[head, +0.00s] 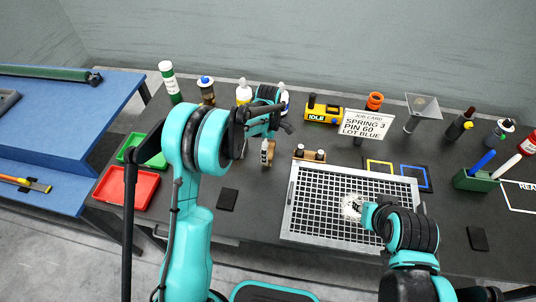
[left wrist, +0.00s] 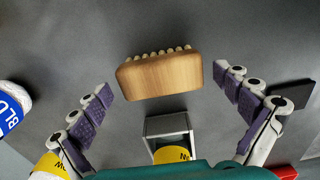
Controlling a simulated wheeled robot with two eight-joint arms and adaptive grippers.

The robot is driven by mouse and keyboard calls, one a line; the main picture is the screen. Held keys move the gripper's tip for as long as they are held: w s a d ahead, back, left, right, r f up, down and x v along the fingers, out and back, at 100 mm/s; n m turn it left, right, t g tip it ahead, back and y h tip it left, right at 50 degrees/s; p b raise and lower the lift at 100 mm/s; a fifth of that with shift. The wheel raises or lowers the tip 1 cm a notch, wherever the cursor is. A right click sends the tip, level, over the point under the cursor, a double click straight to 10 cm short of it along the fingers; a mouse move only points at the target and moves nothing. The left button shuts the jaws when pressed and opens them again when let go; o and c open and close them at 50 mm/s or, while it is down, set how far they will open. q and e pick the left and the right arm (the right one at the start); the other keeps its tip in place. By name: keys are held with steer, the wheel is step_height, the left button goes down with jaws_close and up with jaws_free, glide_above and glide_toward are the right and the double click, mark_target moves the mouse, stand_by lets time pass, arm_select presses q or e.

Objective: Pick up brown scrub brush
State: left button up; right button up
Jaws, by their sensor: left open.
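The brown scrub brush (head: 267,152) is on the dark table, left of the metal grid. In the left wrist view the brush (left wrist: 160,76) shows as a pale brown wooden block with a row of light bristle tufts along its upper edge. My left gripper (head: 269,130) is at the brush in the head view. In the left wrist view its fingers are spread wide, one on each side of the brush, with gaps between; it is empty. My right arm (head: 405,232) reaches over the grid; its fingers cannot be made out clearly.
A metal-framed grid (head: 318,210) lies right of the brush. A red tray (head: 126,188) and a green tray (head: 131,150) are at left. Bottles stand behind the brush, including a blue-labelled one (left wrist: 12,108). A yellow device (head: 323,112) and a job card (head: 367,125) stand at the back.

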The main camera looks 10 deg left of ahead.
arm_select(q)
steer(key=shift+f, duration=0.65)
steer(key=shift+r, duration=0.1)
steer(key=c, duration=1.1)
steer(key=shift+c, duration=0.2)
step_height(320, 180, up, 4)
steer(key=shift+f+p, duration=0.1)
steer(key=shift+p, duration=0.55)
steer(key=s+d+r+p, duration=0.1)
steer(key=d+r+p, duration=0.1)
steer(key=d+r, duration=0.5)
steer(key=d, duration=0.4)
steer(key=shift+s+d, duration=0.3)
steer(key=shift+s, duration=0.1)
steer(key=shift+r, duration=0.1)
